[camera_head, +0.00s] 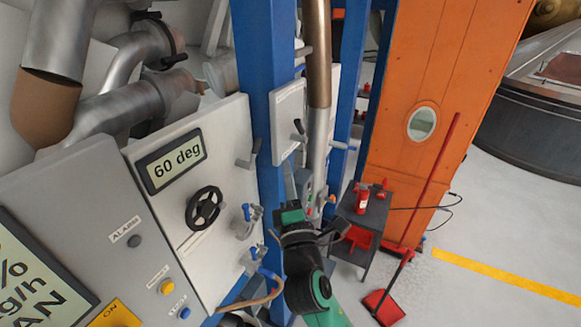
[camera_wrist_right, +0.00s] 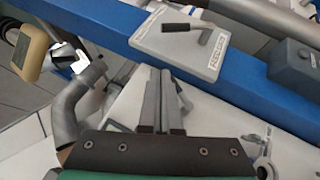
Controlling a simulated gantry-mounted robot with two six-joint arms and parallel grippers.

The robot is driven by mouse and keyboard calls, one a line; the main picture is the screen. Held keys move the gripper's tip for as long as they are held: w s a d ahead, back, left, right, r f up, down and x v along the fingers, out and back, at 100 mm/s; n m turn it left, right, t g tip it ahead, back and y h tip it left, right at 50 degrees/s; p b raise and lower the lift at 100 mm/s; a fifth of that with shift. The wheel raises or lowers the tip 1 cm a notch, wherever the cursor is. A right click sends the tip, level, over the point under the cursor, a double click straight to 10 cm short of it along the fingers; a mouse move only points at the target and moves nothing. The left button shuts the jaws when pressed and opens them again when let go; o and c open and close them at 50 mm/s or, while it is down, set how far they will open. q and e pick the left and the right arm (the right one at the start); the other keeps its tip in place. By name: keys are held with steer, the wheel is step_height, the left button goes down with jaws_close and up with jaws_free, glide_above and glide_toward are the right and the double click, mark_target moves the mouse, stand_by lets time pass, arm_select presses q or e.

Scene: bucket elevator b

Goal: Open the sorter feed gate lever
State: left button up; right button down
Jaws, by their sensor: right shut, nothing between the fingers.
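A pale plate (camera_wrist_right: 184,45) on the blue beam carries a lever with a black handle (camera_wrist_right: 176,27) and a label that looks like "FEED GATE", though it is blurred. In the head view the plate (camera_head: 287,113) is mounted on the blue column, with the dark-handled lever (camera_head: 299,127) near its right edge. My right gripper (camera_wrist_right: 161,72) is shut and empty, its fingers pointing toward the plate's lower edge, apart from the handle. In the head view my right gripper (camera_head: 288,172) is below the plate. My left gripper is not in view.
A white panel (camera_head: 225,150) with a black handwheel (camera_head: 204,208) and a "60 deg" display (camera_head: 174,161) stands left of the blue column (camera_head: 262,60). A vertical pipe (camera_head: 318,60) runs close right of the plate.

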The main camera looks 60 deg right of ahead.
steer(key=w+d+r+p, duration=0.2)
steer(key=w+d+r, duration=0.1)
steer(key=d, duration=0.6)
steer(key=shift+w+r+p, duration=0.15)
steer(key=shift+r+p, duration=0.25)
steer(key=shift+r, duration=0.1)
steer(key=shift+d+r, duration=0.1)
